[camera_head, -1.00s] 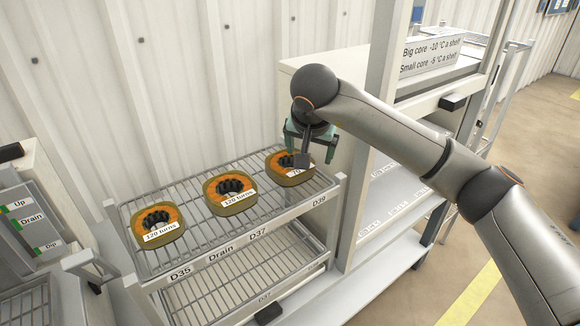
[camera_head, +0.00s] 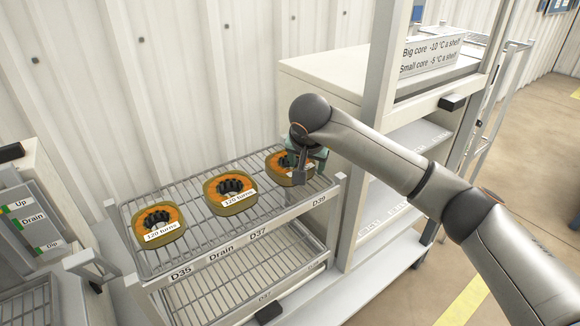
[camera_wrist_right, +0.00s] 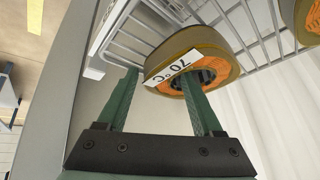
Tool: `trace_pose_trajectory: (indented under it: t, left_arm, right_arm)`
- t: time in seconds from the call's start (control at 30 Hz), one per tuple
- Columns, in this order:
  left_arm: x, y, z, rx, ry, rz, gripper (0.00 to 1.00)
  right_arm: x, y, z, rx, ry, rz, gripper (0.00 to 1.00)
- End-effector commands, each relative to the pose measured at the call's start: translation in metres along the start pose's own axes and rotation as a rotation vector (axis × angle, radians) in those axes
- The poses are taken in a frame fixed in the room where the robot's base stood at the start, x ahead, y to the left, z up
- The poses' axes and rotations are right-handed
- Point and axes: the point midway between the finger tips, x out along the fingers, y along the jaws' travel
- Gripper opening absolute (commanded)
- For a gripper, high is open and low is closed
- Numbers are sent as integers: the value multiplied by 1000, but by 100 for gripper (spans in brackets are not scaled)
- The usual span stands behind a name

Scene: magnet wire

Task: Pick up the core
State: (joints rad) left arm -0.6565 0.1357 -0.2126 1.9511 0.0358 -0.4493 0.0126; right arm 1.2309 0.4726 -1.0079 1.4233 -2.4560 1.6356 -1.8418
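The right-hand core (camera_head: 277,163) is an orange ring in an olive rim with a dark toothed hole, lying flat on the top wire rack at D39. In the right wrist view my right gripper (camera_wrist_right: 160,77) is open, one finger outside the rim and one at the hole; a small gap seems to show beside the outer finger. My left gripper is out of view.
Two more cores, each labelled "120 turns", lie on the rack: a middle one (camera_head: 230,192) and a left one (camera_head: 159,225). A beige cabinet (camera_head: 330,75) with open shelves stands close right of my gripper. A corrugated wall (camera_head: 180,90) is behind the rack.

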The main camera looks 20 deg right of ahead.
Motion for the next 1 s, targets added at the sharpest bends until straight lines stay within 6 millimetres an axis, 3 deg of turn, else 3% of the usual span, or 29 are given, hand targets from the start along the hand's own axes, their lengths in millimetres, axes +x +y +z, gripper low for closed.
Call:
trace_pose_trajectory:
  t: [0.07, 0.57, 1.0]
  left_arm:
    - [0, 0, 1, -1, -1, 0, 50]
    - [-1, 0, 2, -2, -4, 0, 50]
    - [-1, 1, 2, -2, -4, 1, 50]
  right_arm:
    - [0, 0, 0, 0, 0, 0, 58]
    - [0, 0, 0, 0, 0, 1, 2]
    - [-3, -1, -3, 4, 6, -5, 0]
